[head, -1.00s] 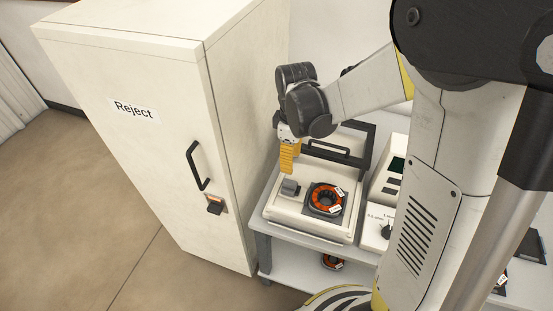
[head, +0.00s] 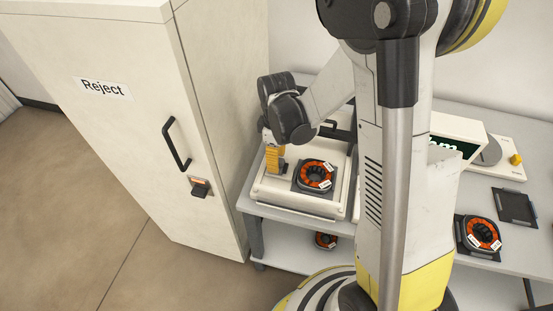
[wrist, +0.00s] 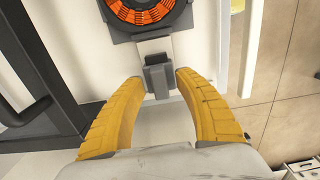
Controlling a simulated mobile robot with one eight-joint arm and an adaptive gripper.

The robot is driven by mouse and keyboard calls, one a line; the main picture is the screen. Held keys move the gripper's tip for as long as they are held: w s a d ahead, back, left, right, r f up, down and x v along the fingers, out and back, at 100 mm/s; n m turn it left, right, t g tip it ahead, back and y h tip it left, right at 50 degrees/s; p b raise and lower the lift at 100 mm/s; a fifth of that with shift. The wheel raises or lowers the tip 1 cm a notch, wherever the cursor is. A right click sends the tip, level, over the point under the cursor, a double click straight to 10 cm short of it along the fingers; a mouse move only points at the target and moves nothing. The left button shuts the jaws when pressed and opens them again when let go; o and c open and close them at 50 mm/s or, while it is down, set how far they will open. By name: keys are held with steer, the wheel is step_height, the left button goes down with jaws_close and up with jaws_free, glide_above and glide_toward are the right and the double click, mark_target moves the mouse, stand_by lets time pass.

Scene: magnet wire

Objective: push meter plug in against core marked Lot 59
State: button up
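A core (head: 326,172) with orange winding and a dark centre sits on a dark square holder on the white tester. Its white tags are too small to read. The core also shows at the top of the wrist view (wrist: 150,12). The grey meter plug (wrist: 158,76) stands on the tester beside the core, apart from it, on a slide. My gripper (head: 274,165) points down over the plug and partly hides it in the head view. In the wrist view its yellow fingers (wrist: 158,84) are open, one on each side of the plug, with small gaps.
A white cabinet marked Reject (head: 105,88) stands close on the left. The tester's lid is raised behind the core. Another core (head: 478,236) lies on the bench at right, near an empty dark pad (head: 516,206). One more core (head: 324,240) is on the lower shelf.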

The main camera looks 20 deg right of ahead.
jaws_close()
steer(key=shift+s+d, duration=0.6)
steer(key=shift+d, duration=0.2)
steer(key=shift+s+d, duration=0.55)
steer(key=shift+d, duration=0.25)
steer(key=shift+o, duration=0.5)
jaws_free()
steer(key=shift+r, duration=0.1)
step_height(320, 180, up, 12)
